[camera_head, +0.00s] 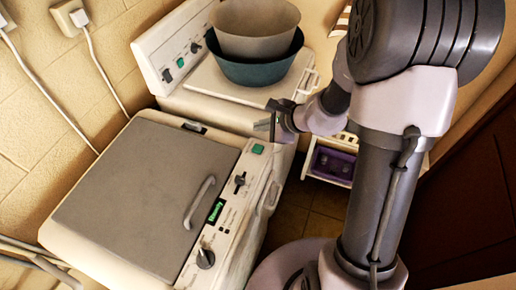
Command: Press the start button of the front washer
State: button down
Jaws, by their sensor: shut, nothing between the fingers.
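The front washer (130,262) is the nearer white machine, with a grey lid (130,190) that is shut. Its control panel runs along the right side. The panel has a green button (258,149) at its far end, a dark switch (239,181), a lit green display (216,210) and a dark knob (205,257). My gripper (266,125) is just beyond and above the green button in the picture, and looks apart from it. The fingers are small here, and look shut and empty. I cannot judge their height above the panel.
A second white washer (157,62) stands behind, with a beige basin (256,30) stacked in a dark teal one (253,68) on top. A white shelf with a purple bin (333,164) stands at the right. Cables hang along the tiled wall (35,110) at left.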

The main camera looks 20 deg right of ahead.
aim_at(260, 150)
notch_tip(260, 150, down, 8)
jog(key=b, duration=0.5)
jog(key=shift+r, duration=0.25)
jog(key=shift+b, duration=0.35)
jog(key=shift+f, duration=0.2)
dwell(1.0)
jog(key=shift+f+b, duration=0.3)
jog(key=shift+b, duration=0.45)
jog(key=shift+f+b, duration=0.45)
jog(key=shift+b, duration=0.1)
dwell(0.9)
jog(key=shift+r+p, duration=0.55)
jog(key=shift+r, duration=0.4)
